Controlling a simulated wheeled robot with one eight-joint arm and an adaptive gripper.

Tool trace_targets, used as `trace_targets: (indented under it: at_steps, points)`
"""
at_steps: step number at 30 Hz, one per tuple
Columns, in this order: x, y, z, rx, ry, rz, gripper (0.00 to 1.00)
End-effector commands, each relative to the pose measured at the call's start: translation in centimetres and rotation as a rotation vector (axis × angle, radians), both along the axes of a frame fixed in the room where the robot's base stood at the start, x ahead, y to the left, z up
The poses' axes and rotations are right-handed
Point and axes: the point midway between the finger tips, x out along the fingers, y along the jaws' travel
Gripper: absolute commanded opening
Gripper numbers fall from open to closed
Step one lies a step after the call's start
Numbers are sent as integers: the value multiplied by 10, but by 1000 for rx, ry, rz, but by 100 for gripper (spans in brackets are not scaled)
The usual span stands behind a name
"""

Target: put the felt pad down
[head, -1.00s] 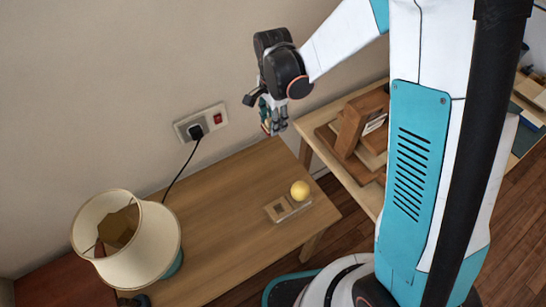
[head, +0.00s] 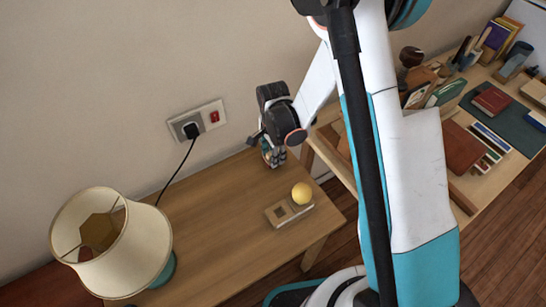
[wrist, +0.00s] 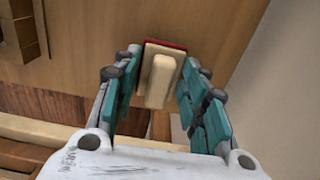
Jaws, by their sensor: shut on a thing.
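The felt pad (wrist: 158,80) shows in the wrist view as a cream block with a dark red layer along its far edge. It sits between the teal fingers of my gripper (wrist: 157,92), which is shut on it. In the head view my gripper (head: 274,158) points down over the back right part of the wooden table (head: 215,220), near the wall. The pad is mostly hidden by the fingers there. I cannot tell whether it touches the tabletop.
A small wooden holder (head: 278,216) with a yellow ball (head: 301,193) lies toward the table's front right. A lamp (head: 112,240) stands at the left. A plug (head: 191,130) with a black cord is in the wall socket. The table's middle is clear. A cluttered desk (head: 470,195) stands right.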

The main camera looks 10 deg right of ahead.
Motion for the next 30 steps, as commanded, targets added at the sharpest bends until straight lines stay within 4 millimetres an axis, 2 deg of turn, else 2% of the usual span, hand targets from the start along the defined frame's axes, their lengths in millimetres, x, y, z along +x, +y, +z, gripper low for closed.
trace_targets:
  at_steps: [1, 3, 8, 9, 12, 26, 30]
  points:
    - [0, 0, -11, 0, 0, 0, 20]
    - [0, 0, -15, 0, 0, 0, 21]
    - [0, 0, -14, 0, 0, 0, 17]
    - [0, 0, -14, 0, 0, 0, 42]
    - [0, 0, -14, 0, 0, 0, 60]
    - [0, 0, -16, 0, 0, 0, 60]
    - [0, 0, 12, 0, 0, 0, 60]
